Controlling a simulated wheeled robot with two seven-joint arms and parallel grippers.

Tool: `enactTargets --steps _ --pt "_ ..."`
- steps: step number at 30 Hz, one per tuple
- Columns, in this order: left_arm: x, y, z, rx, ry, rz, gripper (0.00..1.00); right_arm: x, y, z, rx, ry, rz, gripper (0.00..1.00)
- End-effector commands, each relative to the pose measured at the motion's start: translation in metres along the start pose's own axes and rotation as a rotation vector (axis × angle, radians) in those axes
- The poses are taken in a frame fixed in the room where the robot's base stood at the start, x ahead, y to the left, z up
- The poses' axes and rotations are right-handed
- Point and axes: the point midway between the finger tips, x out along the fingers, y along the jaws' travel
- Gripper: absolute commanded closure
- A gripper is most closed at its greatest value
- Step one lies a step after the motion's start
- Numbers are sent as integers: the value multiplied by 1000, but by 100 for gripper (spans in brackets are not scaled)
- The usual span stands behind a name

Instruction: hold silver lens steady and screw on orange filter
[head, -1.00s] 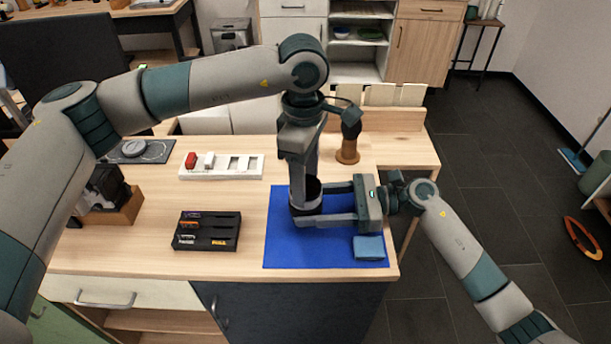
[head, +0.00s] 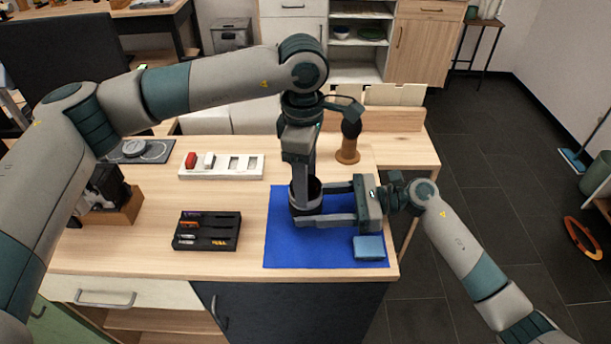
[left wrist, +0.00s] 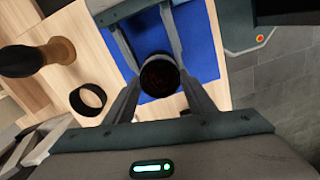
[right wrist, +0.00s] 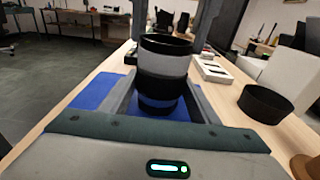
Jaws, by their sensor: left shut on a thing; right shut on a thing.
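The lens (head: 306,195) is a dark cylinder with a silver band, upright above the blue mat (head: 282,250). The band shows clearly in the right wrist view (right wrist: 162,64). My right gripper (head: 303,206) is shut around its side. My left gripper (head: 306,184) points down from above and is shut at the lens's top. In the left wrist view a dark round face with a faint reddish tint (left wrist: 159,75) sits between its fingertips. No clear orange filter shows there; I cannot tell filter from lens top, nor how the two are seated.
A folded blue cloth (head: 369,248) lies on the mat. A black slotted tray (head: 207,245) and a white tray (head: 222,174) stand left.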

Motion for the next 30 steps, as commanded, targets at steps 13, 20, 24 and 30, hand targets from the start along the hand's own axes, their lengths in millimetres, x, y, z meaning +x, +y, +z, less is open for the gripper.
enactTargets --steps 13,20,24,30 --pt "1 0 0 209 2 -5 75 0 0 1 -1 -2 1 57" --pt "1 0 0 210 2 -5 75 0 0 1 -1 -3 1 57" --pt "1 0 0 254 2 -6 75 0 0 1 -1 -3 2 57" --pt "2 0 0 389 3 -9 75 0 0 1 -1 -3 1 57"
